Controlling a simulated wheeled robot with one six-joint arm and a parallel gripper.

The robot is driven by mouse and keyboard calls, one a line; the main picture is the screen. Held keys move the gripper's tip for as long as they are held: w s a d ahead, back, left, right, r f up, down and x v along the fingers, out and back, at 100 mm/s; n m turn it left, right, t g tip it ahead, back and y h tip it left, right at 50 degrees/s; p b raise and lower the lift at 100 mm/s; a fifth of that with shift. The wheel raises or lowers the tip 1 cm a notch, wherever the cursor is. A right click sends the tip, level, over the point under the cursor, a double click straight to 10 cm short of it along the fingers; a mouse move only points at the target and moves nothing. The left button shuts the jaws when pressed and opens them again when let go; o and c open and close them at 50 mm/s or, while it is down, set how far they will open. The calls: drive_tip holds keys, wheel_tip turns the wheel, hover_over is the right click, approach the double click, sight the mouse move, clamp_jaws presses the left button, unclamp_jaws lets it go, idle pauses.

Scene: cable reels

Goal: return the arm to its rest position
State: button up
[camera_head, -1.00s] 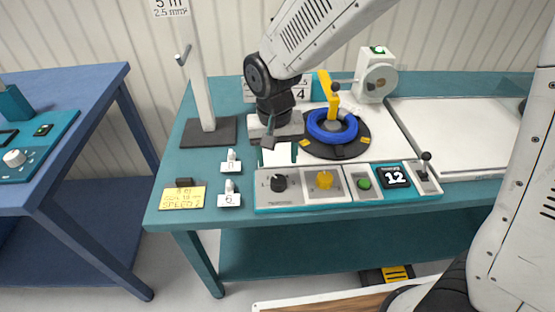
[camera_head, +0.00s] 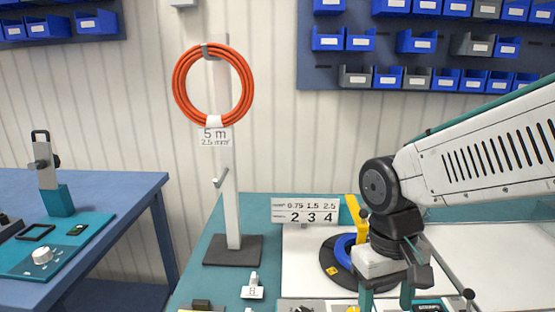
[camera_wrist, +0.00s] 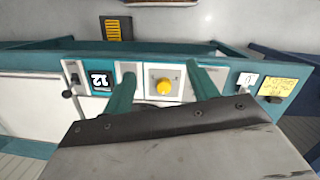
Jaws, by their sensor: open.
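My arm reaches in from the right in the head view. My gripper (camera_head: 386,297) points down with its two teal fingers apart and nothing between them. In the head view it overlaps the right side of the reel with the blue coil (camera_head: 345,248). In the wrist view my gripper (camera_wrist: 161,74) is open and appears above the control panel.
An orange cable coil (camera_head: 176,90) hangs on a white post (camera_head: 231,180) on the teal bench. A number sign (camera_head: 305,211) stands behind the reel. Blue bins (camera_head: 417,41) line the wall. A blue table (camera_head: 135,190) stands at left, with a floor gap between.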

drive_tip(key=s+d+r+m+t, duration=0.2)
drive_tip(key=s+d+r, duration=0.4)
drive_tip(key=s+d, duration=0.2)
drive_tip(key=shift+s+d+r+m+t+y, duration=0.3)
drive_tip(key=shift+d+t, duration=0.1)
